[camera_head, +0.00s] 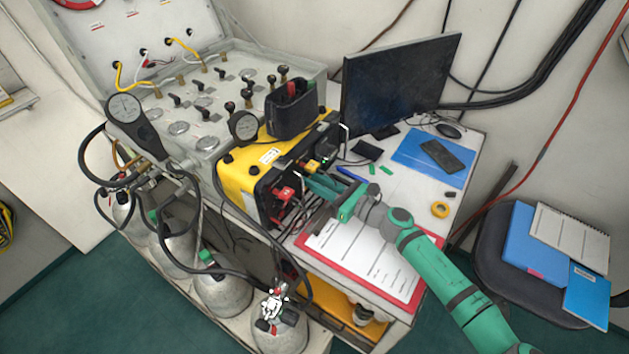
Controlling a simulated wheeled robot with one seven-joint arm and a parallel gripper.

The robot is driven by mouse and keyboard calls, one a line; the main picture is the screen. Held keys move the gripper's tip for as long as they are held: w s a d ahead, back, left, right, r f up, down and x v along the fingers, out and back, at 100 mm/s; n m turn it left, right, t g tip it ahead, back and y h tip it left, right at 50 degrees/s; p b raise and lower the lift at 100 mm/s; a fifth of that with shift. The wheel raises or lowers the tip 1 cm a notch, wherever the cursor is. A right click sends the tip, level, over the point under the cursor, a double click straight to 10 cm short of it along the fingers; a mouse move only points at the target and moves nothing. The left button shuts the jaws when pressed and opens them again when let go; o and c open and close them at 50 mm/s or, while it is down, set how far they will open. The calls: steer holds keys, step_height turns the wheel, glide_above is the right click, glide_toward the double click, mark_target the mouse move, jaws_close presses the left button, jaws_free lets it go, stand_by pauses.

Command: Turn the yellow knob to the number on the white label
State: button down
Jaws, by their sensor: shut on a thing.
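A black and yellow air panel box (236,175) stands on the bench. Its front faces right and carries a yellow knob (313,165) and, lower left, a red one (285,193). My green gripper (310,178) reaches in from the right with its fingertips at the yellow knob, and it is shut on that knob. The fingers hide the knob's lower part, and the knob's setting cannot be read. A small white label (270,156) is on the yellow top of the box; its print is too small to read.
A red clipboard (425,268) with paper lies below my arm. A monitor (399,85) stands behind the box. Hoses and gas cylinders (222,290) are at the left. A chair with folders (537,240) is at the right.

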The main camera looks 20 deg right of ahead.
steer(key=m, duration=0.5)
steer(key=shift+m, duration=0.3)
steer(key=m, duration=0.6)
steer(key=shift+r+g, duration=0.1)
steer(key=shift+g, duration=0.2)
steer(key=m, duration=0.6)
steer(key=shift+d, duration=0.15)
steer(key=m, duration=0.6)
steer(key=c, duration=1.6)
jaws_free()
steer(key=v, duration=1)
steer(key=shift+s+d, duration=0.15)
steer(key=shift+d, duration=0.25)
